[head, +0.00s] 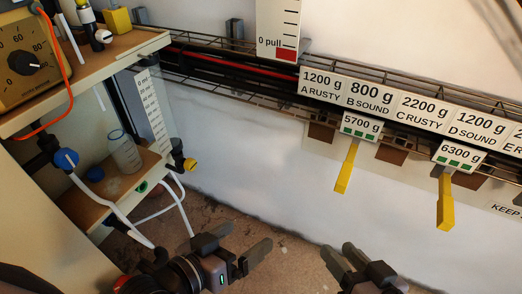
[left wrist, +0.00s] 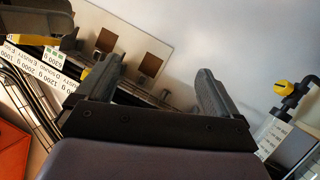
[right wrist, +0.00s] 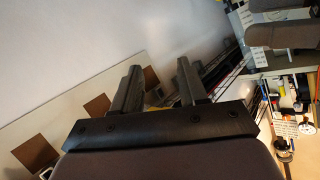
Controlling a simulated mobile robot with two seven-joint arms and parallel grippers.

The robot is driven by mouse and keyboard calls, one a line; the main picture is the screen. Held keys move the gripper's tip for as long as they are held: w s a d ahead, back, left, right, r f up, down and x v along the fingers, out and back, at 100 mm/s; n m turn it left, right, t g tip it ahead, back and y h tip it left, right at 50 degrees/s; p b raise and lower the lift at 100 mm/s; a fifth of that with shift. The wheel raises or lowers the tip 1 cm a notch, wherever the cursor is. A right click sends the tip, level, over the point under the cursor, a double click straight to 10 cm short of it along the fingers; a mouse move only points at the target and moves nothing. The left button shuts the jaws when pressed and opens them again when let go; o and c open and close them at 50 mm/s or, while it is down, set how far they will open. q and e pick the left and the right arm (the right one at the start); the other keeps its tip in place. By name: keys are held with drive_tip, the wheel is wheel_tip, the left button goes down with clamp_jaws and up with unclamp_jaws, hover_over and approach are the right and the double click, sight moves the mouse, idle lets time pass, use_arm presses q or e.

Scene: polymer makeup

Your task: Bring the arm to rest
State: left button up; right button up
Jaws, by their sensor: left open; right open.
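My left gripper (head: 258,252) is at the bottom middle of the head view, open and empty, above the brown floor. In the left wrist view its two dark fingers (left wrist: 155,90) stand apart with nothing between them. My right gripper (head: 341,257) is to its right at the bottom of the head view, open and empty. In the right wrist view its fingers (right wrist: 158,86) are also apart with nothing held. Neither gripper touches anything in view.
A wire rack (head: 230,88) with weight labels (head: 371,92) runs along the wall. Yellow handles (head: 346,167) (head: 445,203) hang below it. At left is a shelf unit (head: 90,75) with a dial box (head: 28,60), a glass bottle (head: 124,152), a blue knob (head: 66,159) and white tubes. Floor (head: 215,220) between is clear.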

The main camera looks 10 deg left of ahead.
use_arm(q)
drive_tip(key=s+a+r+y+p, duration=0.2)
drive_tip(key=a+r+p, duration=0.3)
drive_tip(key=p, duration=1)
drive_tip(key=s+a+r+g+y+p, duration=0.1)
drive_tip(key=s+a+r+y+p, duration=0.2)
drive_tip(key=r+p, duration=0.7)
drive_tip(key=a+p, duration=0.2)
drive_tip(key=p, duration=0.3)
drive_tip(key=shift+a, duration=0.4)
use_arm(e)
drive_tip(key=s+d+r+h, duration=0.2)
drive_tip(key=d+r, duration=0.3)
drive_tip(key=r, duration=0.2)
drive_tip(key=s+d+r+g+h, duration=0.1)
drive_tip(key=s+d+r+h, duration=0.2)
drive_tip(key=d+r, duration=0.2)
wheel_tip(320, 180, up, 3)
drive_tip(key=shift+d+r, duration=0.15)
drive_tip(key=shift+d, duration=0.25)
use_arm(q)
drive_tip(key=shift+c, duration=0.3)
